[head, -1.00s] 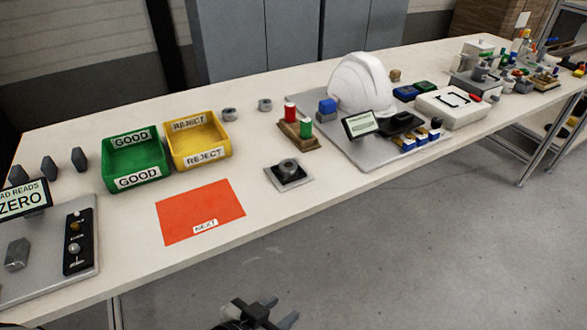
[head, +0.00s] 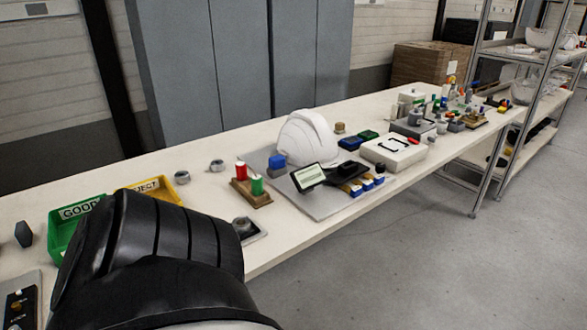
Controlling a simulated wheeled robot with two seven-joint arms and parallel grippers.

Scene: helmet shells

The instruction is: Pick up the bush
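Two small grey ring-shaped parts that look like bushes lie on the table behind the yellow bin: one ring (head: 182,177) on the left and another ring (head: 217,165) to its right. A further grey round part (head: 241,223) sits on a small dark-and-light square plate (head: 257,235), partly hidden by a large black link of my arm. I cannot tell which of these is the bush meant. Neither of my grippers shows in the head view now.
My black arm link covers the lower left, hiding much of the green GOOD bin (head: 60,238) and yellow REJECT bin (head: 166,187). A red and green post stand (head: 252,195), a white helmet shell (head: 306,140) and a small screen (head: 308,177) stand along the long table (head: 300,232).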

